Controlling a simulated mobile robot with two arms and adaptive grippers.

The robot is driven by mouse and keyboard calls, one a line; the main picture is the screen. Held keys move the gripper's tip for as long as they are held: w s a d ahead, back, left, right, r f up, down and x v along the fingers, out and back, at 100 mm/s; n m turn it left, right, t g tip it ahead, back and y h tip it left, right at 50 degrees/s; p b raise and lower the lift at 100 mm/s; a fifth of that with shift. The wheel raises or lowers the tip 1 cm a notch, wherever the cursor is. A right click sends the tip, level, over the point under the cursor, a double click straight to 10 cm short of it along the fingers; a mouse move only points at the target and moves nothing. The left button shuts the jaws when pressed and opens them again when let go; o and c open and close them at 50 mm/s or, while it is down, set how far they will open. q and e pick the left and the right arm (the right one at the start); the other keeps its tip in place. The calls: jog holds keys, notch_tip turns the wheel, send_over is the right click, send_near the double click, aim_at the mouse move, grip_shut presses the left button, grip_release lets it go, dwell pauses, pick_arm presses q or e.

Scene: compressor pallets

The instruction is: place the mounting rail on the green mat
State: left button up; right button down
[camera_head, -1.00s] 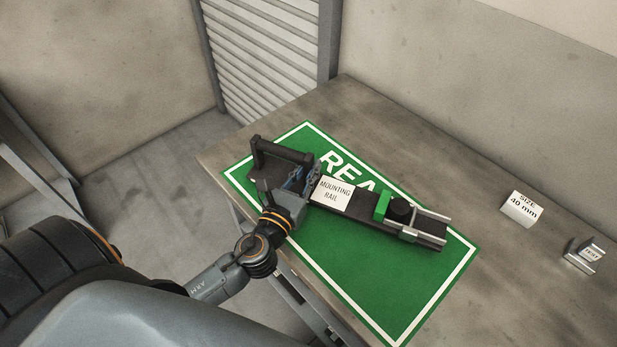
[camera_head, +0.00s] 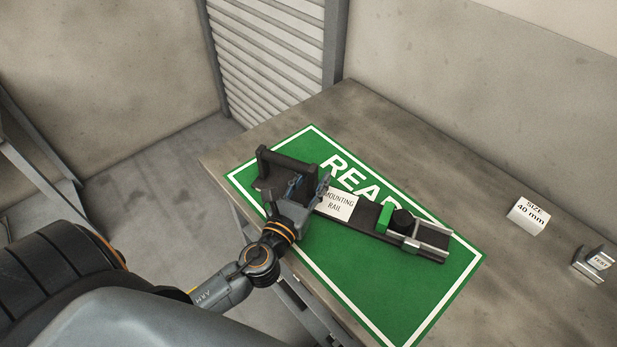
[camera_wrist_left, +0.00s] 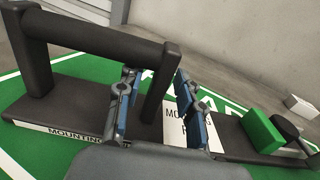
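The mounting rail (camera_head: 364,214) is a long dark bar with a black arched handle, a white name label and a green block near its right end. It lies flat on the green mat (camera_head: 352,268), crossing it and covering part of the white lettering. My left gripper (camera_head: 309,184) is at the handle's near side, its two blue-padded fingers spread. In the left wrist view the rail (camera_wrist_left: 70,98) appears resting on the mat (camera_wrist_left: 52,148), and a handle post stands between the open fingers (camera_wrist_left: 158,98), with gaps beside it. My right gripper is not in view.
A white block marked 40 mm (camera_head: 528,215) and a small metal piece with a label (camera_head: 594,262) stand on the grey table (camera_head: 420,140) right of the mat. A wall runs behind the table; a slatted shutter (camera_head: 275,55) is at the back.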

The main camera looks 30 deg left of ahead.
pick_arm(q)
jog(key=shift+s, duration=0.25)
jog(key=s+b, duration=0.1)
jog(key=s, duration=0.2)
jog(key=s+b, duration=0.1)
jog(key=s, duration=0.2)
jog(key=s+b, duration=0.2)
jog(key=s, duration=0.2)
jog(key=shift+s+d+f, duration=0.1)
jog(key=shift+d, duration=0.2)
jog(key=shift+s+r, duration=0.25)
jog(key=shift+s, duration=0.45)
